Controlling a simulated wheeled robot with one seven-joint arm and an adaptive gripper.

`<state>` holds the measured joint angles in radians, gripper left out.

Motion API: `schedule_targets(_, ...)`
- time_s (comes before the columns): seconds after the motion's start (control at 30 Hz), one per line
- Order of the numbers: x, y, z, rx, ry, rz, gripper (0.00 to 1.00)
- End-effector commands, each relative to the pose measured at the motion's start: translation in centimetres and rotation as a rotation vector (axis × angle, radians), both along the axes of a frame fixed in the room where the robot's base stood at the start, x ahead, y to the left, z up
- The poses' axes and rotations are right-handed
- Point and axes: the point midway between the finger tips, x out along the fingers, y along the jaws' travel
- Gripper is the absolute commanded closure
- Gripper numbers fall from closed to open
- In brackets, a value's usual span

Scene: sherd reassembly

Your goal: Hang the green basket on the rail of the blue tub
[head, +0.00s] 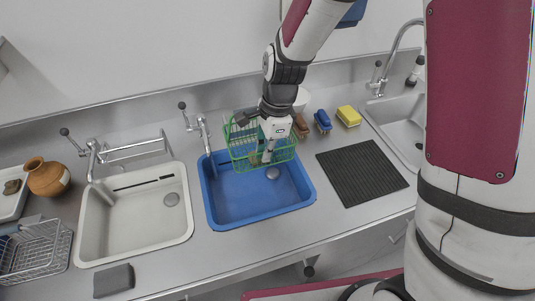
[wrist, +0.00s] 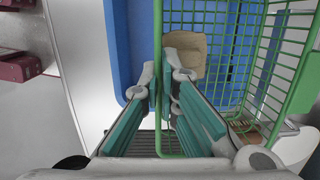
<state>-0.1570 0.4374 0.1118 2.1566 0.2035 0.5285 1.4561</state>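The green wire basket (head: 240,158) is over the back part of the blue tub (head: 258,207). My gripper (head: 268,155) reaches down to it from above. In the wrist view the gripper's teal-padded fingers (wrist: 167,82) close from both sides on a wire wall of the basket (wrist: 250,75). A tan sherd (wrist: 185,52) shows through the wires and appears to lie inside the basket. The blue tub (wrist: 128,45) also shows behind the basket in the wrist view. The tub's rail is not clearly seen; I cannot tell whether the basket touches it.
A pale sink (head: 135,243) with a tap lies left, and a dark ribbed mat (head: 362,172) lies right. Brown (head: 301,126) and blue (head: 322,121) brushes and a yellow sponge (head: 349,116) stand behind the mat. A clay jar (head: 46,178) and wire rack (head: 38,250) are far left.

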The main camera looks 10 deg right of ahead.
Motion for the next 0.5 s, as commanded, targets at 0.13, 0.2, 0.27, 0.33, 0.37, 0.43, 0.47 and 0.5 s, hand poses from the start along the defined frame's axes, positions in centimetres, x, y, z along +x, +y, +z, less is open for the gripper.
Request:
schedule_targets(0.13,1.0,0.2,-0.2,0.000,-0.002,0.002,1.00)
schedule_targets(0.2,1.3,0.3,-0.3,0.000,-0.002,0.002,1.00)
schedule_targets(0.27,1.6,0.3,-0.3,0.000,-0.002,0.002,1.00)
schedule_targets(0.33,2.0,0.4,-0.4,0.000,-0.002,0.002,1.00)
schedule_targets(0.37,2.2,0.4,-0.4,0.000,-0.002,0.002,1.00)
schedule_targets(0.43,2.5,0.5,-0.5,0.000,-0.002,0.001,1.00)
schedule_targets(0.47,2.7,0.5,-0.5,0.000,-0.002,0.001,1.00)
schedule_targets(0.5,2.9,0.6,-0.5,0.000,-0.002,0.001,1.00)
